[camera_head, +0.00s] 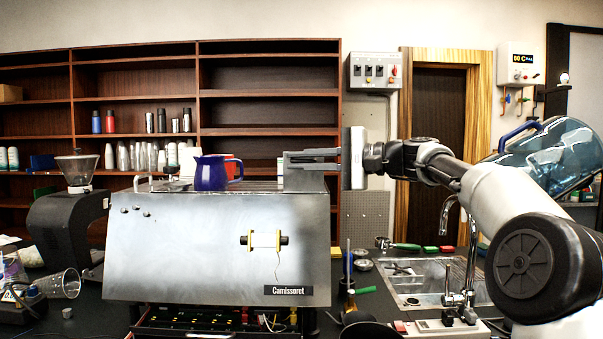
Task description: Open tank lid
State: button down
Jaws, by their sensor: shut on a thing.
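The brewer (215,245) is a big steel box marked "Camisseret" on the black counter. My gripper (290,160) reaches in from the right, level, at the top right corner of the brewer. It is shut on a small grey part (304,182) there, which looks like the tank lid or its handle. The fingers hide much of this part, and its exact shape and tilt cannot be told. No opening into the tank can be seen from this low angle.
A blue jug (211,173) stands on the brewer's top, left of my gripper. A red item (233,166) shows behind it. A grinder (68,215) stands at left; a sink (425,280) with a tap and a large water bottle (545,155) are at right. Shelves stand behind.

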jog(key=shift+f, duration=0.4)
jog(key=c, duration=1.9)
grip_release()
jog(key=shift+r, duration=0.15)
jog(key=shift+d+r, duration=0.1)
jog(key=shift+d, duration=0.05)
jog(key=p+v, duration=0.1)
jog(key=v, duration=1.6)
jog(key=shift+d, duration=0.1)
